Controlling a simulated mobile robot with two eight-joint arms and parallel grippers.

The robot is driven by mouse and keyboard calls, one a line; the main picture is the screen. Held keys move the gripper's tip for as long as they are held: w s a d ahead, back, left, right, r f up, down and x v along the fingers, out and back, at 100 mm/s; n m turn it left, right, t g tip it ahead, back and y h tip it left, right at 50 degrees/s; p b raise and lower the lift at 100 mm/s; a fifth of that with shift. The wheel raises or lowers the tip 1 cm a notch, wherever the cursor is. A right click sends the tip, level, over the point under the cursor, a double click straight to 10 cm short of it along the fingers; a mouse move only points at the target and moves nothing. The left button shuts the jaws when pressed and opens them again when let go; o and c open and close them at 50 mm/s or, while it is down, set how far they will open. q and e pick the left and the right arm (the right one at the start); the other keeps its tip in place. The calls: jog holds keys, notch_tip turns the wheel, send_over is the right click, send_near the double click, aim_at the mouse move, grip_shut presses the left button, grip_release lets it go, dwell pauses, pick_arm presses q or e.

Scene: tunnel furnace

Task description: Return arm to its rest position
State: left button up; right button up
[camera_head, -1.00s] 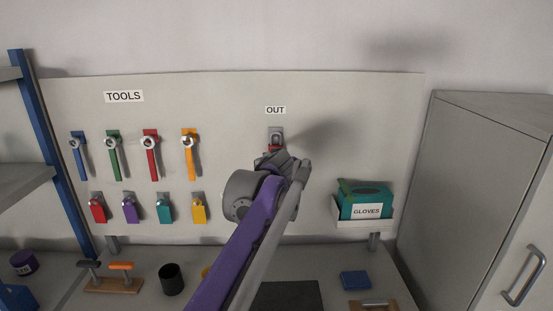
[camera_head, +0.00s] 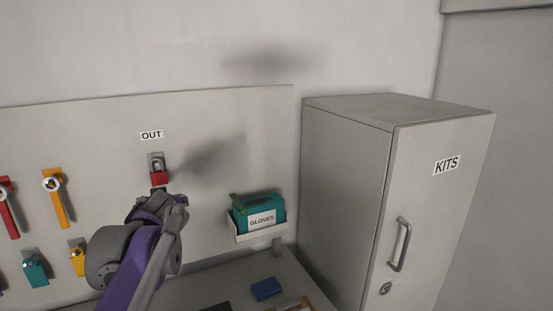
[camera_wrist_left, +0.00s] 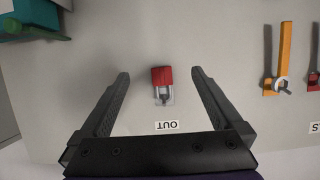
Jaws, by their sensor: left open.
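My left gripper (camera_head: 176,200) is at the end of the purple and grey arm in the head view, just below a red padlock (camera_head: 158,178). The padlock hangs on a grey hook plate under the OUT label (camera_head: 151,135) on the pegboard. In the left wrist view the two fingers of my left gripper (camera_wrist_left: 159,76) are spread wide and empty. The padlock (camera_wrist_left: 162,76) shows between them, farther off on the board and apart from the fingers. My right gripper is not in view.
A teal glove box (camera_head: 258,212) sits in a white holder right of the arm. A grey KITS cabinet (camera_head: 345,190) stands further right. Tools hang at left, including an orange one (camera_head: 57,199). A blue block (camera_head: 265,289) lies on the bench below.

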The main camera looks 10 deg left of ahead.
pick_arm(q)
jog(key=s+d+f+m+g+h, duration=0.1)
jog(key=s+d+f+m+h, duration=0.1)
jog(key=s+d+f, duration=0.3)
jog(key=s+d+f+m+g+h, duration=0.2)
jog(key=s+d+f, duration=0.4)
jog(key=s+f, duration=0.6)
jog(key=s+d+f+m+g+h, duration=0.2)
jog(key=s+d+f, duration=0.3)
jog(key=s+f, duration=0.4)
notch_tip(320, 180, down, 5)
jog(key=shift+s+d+r+h, duration=0.15)
jog(key=shift+s+h, duration=0.1)
jog(key=shift+h, duration=0.25)
